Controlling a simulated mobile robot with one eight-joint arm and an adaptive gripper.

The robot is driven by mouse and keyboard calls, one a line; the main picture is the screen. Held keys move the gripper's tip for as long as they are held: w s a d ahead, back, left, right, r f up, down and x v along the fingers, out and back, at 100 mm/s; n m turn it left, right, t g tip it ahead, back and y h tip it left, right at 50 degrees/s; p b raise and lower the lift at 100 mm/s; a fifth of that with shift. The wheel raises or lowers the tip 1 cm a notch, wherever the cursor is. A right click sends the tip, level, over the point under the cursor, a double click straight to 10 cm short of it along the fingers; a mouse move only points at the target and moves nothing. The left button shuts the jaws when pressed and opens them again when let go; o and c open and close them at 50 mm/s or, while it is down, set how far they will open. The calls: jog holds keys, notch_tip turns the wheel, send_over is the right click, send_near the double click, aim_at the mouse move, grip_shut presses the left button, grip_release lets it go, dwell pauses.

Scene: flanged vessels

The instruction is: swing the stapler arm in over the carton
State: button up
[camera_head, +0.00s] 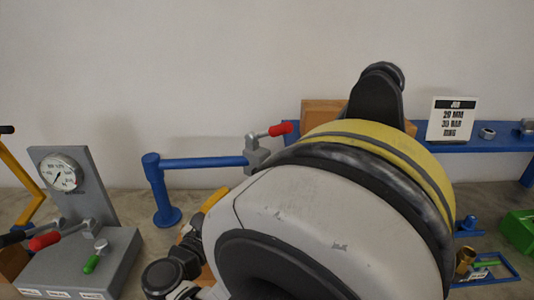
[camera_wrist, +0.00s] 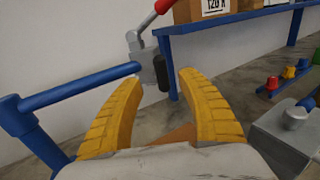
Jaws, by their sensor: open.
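The stapler arm (camera_head: 205,162) is a blue bar reaching right from a blue post (camera_head: 160,190), with a grey head (camera_head: 257,155) and red-tipped lever (camera_head: 280,130) at its end. In the wrist view the bar (camera_wrist: 80,91) runs from the left to the grey head (camera_wrist: 147,66), just beyond my gripper (camera_wrist: 158,77). My gripper's yellow fingers are open, with nothing clearly between them. A brown surface (camera_wrist: 178,135) shows low between the fingers, mostly hidden; I cannot tell if it is the carton. In the head view my arm hides much of the area right of the post.
A blue bench (camera_head: 480,143) along the wall holds brown boxes (camera_head: 322,112) and a sign (camera_head: 452,119). A grey gauge stand (camera_head: 88,240) is at left. A green bin (camera_head: 519,230) and blue tray (camera_head: 490,272) are at right. A grey block (camera_wrist: 275,130) is right of my gripper.

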jog(key=b+x, duration=0.2)
jog(key=x, duration=0.8)
jog(key=shift+w+d, duration=0.1)
jog(key=shift+w, duration=0.25)
grip_shut()
